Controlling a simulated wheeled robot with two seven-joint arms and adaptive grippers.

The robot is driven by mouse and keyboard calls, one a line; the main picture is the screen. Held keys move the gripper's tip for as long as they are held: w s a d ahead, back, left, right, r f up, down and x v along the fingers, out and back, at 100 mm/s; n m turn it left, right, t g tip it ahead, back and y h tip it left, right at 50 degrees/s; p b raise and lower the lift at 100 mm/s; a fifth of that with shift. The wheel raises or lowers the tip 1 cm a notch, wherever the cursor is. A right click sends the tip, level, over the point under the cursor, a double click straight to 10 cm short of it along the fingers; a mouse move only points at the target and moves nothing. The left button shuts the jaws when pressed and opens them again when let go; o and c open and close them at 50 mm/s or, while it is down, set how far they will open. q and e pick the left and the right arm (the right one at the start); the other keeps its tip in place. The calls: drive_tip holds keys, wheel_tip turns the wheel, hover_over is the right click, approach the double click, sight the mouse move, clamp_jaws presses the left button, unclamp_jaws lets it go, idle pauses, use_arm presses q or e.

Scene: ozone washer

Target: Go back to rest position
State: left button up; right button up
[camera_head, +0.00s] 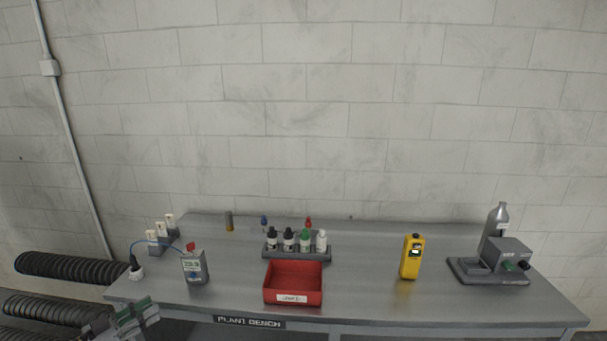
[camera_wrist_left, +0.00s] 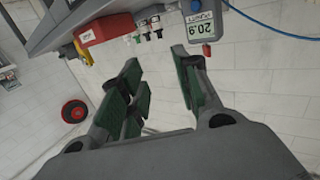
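My left gripper (camera_head: 132,316) is at the lower left of the head view, low beside the bench's front left corner. In the left wrist view, the same gripper (camera_wrist_left: 160,90) has its green-padded fingers spread apart with nothing between them. The grey bench (camera_head: 380,305) is in front of me, and its edge shows at the top left of the wrist view. My right gripper is in neither view.
On the bench stand a grey meter (camera_head: 195,267), a red bin (camera_head: 293,278), a rack (camera_head: 270,251) of bottles, a yellow handheld device (camera_head: 411,257) and a grey fixture (camera_head: 505,262). Black corrugated hoses (camera_head: 65,268) lie left of the bench.

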use_arm(q)
drive_tip(key=s+d+f+n+g+y, duration=0.1)
drive_tip(key=s+d+f+n+y, duration=0.2)
drive_tip(key=d+f, duration=0.4)
drive_tip(key=s+d+f+n+g+y, duration=0.1)
drive_tip(key=s+d+f+y, duration=0.3)
drive_tip(key=d, duration=0.5)
drive_tip(key=s+d+r+g+y, duration=0.1)
drive_tip(key=s+d+g, duration=0.15)
drive_tip(key=s, duration=0.35)
drive_tip(key=s+d+n+g+y, duration=0.1)
drive_tip(key=s+g, duration=0.2)
drive_tip(key=s, duration=0.2)
drive_tip(key=s+d+r+g+y, duration=0.1)
drive_tip(key=s+d+g, duration=0.15)
drive_tip(key=s, duration=0.35)
drive_tip(key=s+f+g, duration=0.2)
drive_tip(key=s+f, duration=0.1)
drive_tip(key=f, duration=3)
drive_tip(key=s+a+f, duration=0.2)
drive_tip(key=s+f, duration=0.8)
drive_tip(key=s, duration=0.1)
drive_tip(key=s+a+f+g, duration=0.1)
drive_tip(key=s+a+f, duration=0.1)
drive_tip(key=s+f, duration=0.8)
drive_tip(key=shift+s+a, duration=0.15)
drive_tip(key=shift+s, duration=0.5)
